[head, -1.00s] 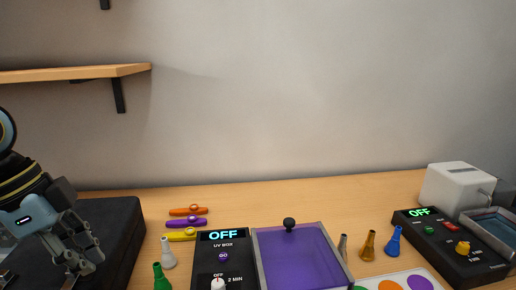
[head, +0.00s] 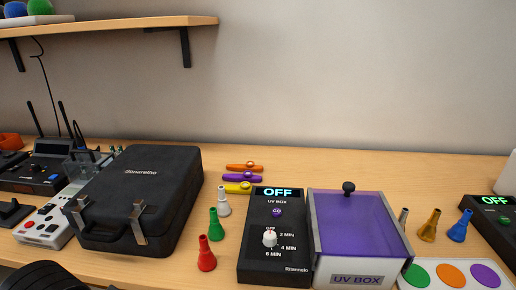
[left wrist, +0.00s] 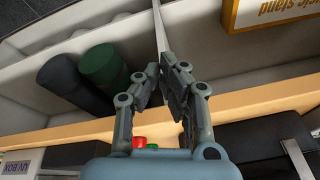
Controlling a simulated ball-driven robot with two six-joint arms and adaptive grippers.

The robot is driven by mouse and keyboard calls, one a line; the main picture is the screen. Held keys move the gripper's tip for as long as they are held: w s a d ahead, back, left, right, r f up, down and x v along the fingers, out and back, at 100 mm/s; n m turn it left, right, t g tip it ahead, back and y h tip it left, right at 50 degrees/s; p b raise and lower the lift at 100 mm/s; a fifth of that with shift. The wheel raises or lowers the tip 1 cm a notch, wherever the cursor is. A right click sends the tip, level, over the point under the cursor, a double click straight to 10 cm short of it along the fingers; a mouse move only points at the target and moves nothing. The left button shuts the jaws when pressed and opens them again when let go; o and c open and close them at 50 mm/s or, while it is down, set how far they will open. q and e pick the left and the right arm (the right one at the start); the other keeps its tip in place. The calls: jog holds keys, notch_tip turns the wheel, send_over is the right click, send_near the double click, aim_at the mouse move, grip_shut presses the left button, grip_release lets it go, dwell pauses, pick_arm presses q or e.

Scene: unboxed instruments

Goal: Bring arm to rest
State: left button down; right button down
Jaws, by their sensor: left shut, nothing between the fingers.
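My left gripper (left wrist: 165,90) shows in the left wrist view, its two fingers shut with nothing between them. It hangs over pale compartments beyond the wooden table edge. In the head view my left gripper is out of sight; only a dark rounded shape shows at the bottom left corner. My right gripper is in neither view.
The table holds a closed black case (head: 140,197), a UV box controller (head: 276,236) reading OFF, a purple-lidded UV box (head: 358,235), kazoos and coloured mouthpieces. The compartments hold a dark cylinder (left wrist: 75,82) and a green cylinder (left wrist: 108,68).

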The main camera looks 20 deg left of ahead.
pick_arm(q)
jog(key=s+a+f+g+b, duration=0.1)
jog(key=s+f+b, duration=0.2)
jog(key=f, duration=1.1)
jog(key=s+a+f+b, duration=0.1)
jog(key=s+f+b, duration=0.25)
jog(key=f, duration=1.15)
jog(key=s+f+g+b, duration=0.1)
jog(key=s+f+b, duration=0.3)
jog(key=s+f, duration=1.1)
jog(key=shift+s+a, duration=0.25)
jog(key=shift+a, duration=0.05)
jog(key=shift+f, duration=0.1)
